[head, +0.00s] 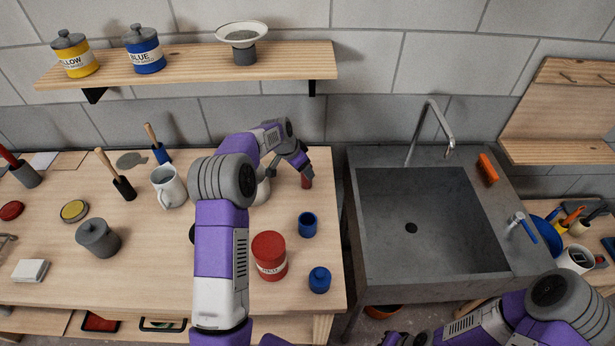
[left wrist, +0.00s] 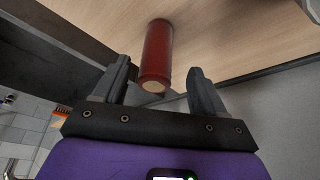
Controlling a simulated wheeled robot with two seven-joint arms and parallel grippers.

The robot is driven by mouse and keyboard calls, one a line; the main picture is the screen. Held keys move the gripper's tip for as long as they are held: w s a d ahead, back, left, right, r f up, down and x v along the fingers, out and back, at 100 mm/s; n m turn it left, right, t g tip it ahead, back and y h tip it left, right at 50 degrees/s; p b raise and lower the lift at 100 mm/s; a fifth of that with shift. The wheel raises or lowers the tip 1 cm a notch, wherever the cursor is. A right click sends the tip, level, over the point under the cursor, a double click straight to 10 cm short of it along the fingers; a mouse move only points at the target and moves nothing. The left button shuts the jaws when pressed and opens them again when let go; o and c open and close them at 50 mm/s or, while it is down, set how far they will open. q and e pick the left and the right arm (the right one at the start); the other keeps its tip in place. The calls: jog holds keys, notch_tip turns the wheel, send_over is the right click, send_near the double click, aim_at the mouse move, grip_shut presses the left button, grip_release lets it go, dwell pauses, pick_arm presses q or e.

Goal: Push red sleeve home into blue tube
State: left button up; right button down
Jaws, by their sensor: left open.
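The red sleeve (head: 306,182) stands near the right edge of the wooden bench, below my left gripper (head: 302,168). In the left wrist view the red sleeve (left wrist: 158,48) shows its pale near end close to the gap between the open fingers of my left gripper (left wrist: 160,90). The fingers are apart and do not hold it. The blue tube (head: 307,222), with a dark open top, stands upright on the bench, nearer the front than the sleeve. My right arm shows at the lower right; its gripper is mostly cut off by the bottom edge.
A red tin (head: 269,256) and a small lidded blue jar (head: 320,280) stand in front of the blue tube. A white mug (head: 168,188) and a grey lidded pot (head: 98,238) are farther left. The sink (head: 430,262) lies right of the bench, across a gap.

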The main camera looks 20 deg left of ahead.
pick_arm(q)
jog(key=x, duration=0.5)
jog(key=shift+w+d+f, duration=0.15)
jog(key=shift+d+f, duration=0.1)
jog(key=shift+d, duration=0.05)
jog(key=c, duration=1)
jog(key=shift+r, duration=0.1)
jog(key=shift+c, duration=0.2)
